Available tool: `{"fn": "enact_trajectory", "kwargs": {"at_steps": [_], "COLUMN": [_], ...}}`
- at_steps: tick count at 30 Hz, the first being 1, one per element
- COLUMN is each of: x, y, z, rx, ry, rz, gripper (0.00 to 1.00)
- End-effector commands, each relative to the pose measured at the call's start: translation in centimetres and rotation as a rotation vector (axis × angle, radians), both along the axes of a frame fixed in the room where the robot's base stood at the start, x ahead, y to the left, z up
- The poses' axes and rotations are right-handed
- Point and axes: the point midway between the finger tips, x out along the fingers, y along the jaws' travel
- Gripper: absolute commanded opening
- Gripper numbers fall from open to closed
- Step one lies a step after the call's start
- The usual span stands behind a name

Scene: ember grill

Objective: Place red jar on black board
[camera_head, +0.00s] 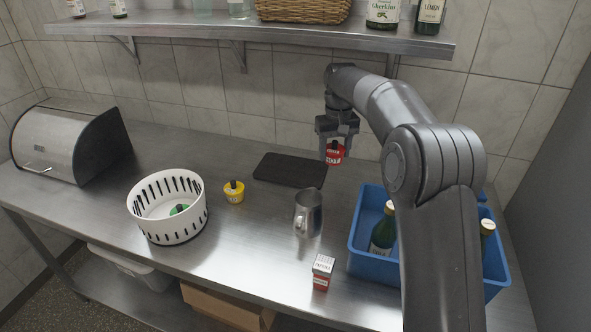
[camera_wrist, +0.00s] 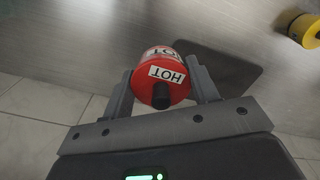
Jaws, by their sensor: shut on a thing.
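The red jar (camera_head: 334,154) has a white label and a dark knob on top. In the wrist view the red jar (camera_wrist: 162,88) sits between the two fingers and its label reads HOT. My gripper (camera_head: 336,140) is shut on it and holds it above the counter, at the back. The black board (camera_head: 290,169) lies flat on the counter, just left of the jar in the head view. In the wrist view the board (camera_wrist: 222,72) shows partly behind the jar and a finger. Its surface is bare where visible.
A yellow jar (camera_head: 234,192) and a white slotted basket (camera_head: 168,209) stand left of the board. A metal pitcher (camera_head: 308,214) and a small red-and-white box (camera_head: 322,272) stand in front. A blue crate (camera_head: 367,232) with bottles is at right. A shelf (camera_head: 250,37) hangs above.

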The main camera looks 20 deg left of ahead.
Motion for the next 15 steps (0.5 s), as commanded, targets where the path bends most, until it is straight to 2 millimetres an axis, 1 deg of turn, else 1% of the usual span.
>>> {"fn": "enact_trajectory", "kwargs": {"at_steps": [2,5,15], "x": [0.3,0.4,0.5], "y": [0.5,1.6,8.8], "z": [0.1,-0.5,-4.8], "rx": [0.000,0.000,-0.001], "ry": [0.000,0.002,0.001], "rz": [0.013,0.022,0.023], "gripper": [0.26,0.26,0.26]}}
